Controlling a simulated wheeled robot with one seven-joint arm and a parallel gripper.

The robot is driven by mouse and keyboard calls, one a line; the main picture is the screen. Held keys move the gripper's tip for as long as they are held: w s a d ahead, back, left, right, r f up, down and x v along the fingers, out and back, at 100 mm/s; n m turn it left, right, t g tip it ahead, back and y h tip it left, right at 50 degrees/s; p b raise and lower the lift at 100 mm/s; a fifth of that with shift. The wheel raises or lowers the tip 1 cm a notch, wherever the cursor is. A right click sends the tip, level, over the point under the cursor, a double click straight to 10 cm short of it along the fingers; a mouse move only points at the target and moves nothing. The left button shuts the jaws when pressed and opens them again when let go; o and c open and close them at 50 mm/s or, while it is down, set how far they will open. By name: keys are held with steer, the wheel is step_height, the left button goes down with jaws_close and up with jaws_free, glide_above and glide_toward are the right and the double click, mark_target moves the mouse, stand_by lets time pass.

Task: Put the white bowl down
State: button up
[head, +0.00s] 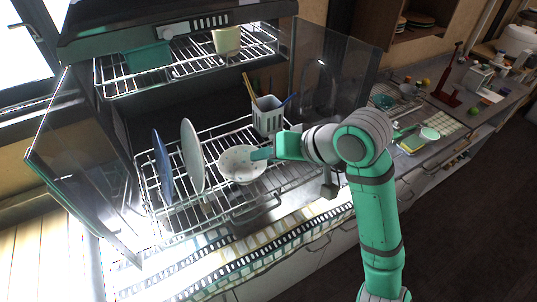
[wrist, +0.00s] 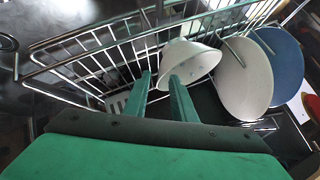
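The white bowl (head: 242,164) is at the front right of the lower wire rack (head: 215,195), right of the plates. In the wrist view the bowl (wrist: 198,58) is just beyond my fingertips, its near rim by the right finger. My gripper (head: 264,153) is at the bowl's right rim, reaching in from the right. In the wrist view the two fingers of my gripper (wrist: 161,80) stand apart with a clear gap. The right finger overlaps the bowl in the picture; I cannot tell whether it touches. The bowl's underside is hidden.
A white plate (head: 192,157) and a blue plate (head: 162,167) stand upright left of the bowl. A white utensil holder (head: 268,115) stands behind it. An upper rack (head: 185,62) hangs above. Glass panels (head: 330,85) flank the racks. The counter (head: 425,115) at right holds several small items.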

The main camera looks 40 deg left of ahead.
steer(key=shift+s+a, duration=0.1)
steer(key=shift+r, duration=0.1)
steer(key=v, duration=1.2)
stand_by(0.4)
